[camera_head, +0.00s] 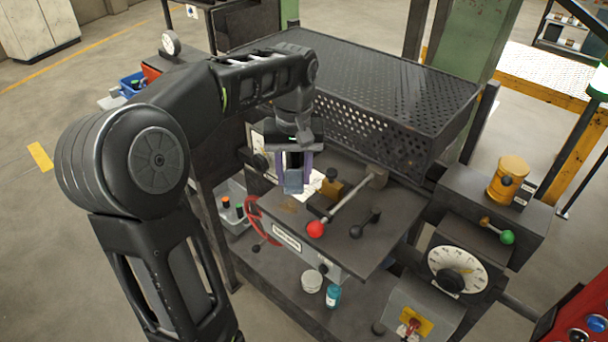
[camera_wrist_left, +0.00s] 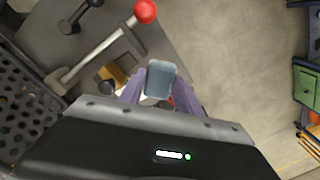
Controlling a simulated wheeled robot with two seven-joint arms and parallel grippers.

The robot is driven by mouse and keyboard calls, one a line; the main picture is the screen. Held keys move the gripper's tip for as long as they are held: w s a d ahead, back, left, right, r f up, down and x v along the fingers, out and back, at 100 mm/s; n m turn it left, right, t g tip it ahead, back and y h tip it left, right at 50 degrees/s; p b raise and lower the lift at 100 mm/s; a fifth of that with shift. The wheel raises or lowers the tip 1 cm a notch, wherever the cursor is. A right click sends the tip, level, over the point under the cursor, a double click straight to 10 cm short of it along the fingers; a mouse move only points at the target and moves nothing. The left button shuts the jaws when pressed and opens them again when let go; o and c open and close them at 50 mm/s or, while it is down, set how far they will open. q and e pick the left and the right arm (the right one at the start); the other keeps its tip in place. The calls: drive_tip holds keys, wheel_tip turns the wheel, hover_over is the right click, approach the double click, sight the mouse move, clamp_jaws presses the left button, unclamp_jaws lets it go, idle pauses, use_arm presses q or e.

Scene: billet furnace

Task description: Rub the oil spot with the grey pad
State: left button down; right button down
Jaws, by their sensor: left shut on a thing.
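My left gripper (camera_head: 294,175) has two purple fingers, shut on the grey pad (camera_head: 293,186). It holds the pad over the dark panel top (camera_head: 347,242), towards its left side. In the left wrist view the pad (camera_wrist_left: 160,80) sits between the fingertips. A brownish patch (camera_head: 288,206), which looks like the oil spot, shows on the panel just in front of the pad. I cannot tell whether the pad touches the surface. In the left wrist view the spot is not clearly visible. My right gripper is not in view.
A lever with a red knob (camera_head: 316,229) and a short black lever (camera_head: 366,222) stand right of the pad. A brass block (camera_head: 332,188) is close by. A red handwheel (camera_head: 262,226) is at the left edge. A perforated black box (camera_head: 385,85) rises behind.

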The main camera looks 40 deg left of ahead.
use_arm(q)
drive_tip(key=n, duration=0.5)
drive_tip(key=shift+n, duration=1.1)
drive_tip(key=n, duration=0.3)
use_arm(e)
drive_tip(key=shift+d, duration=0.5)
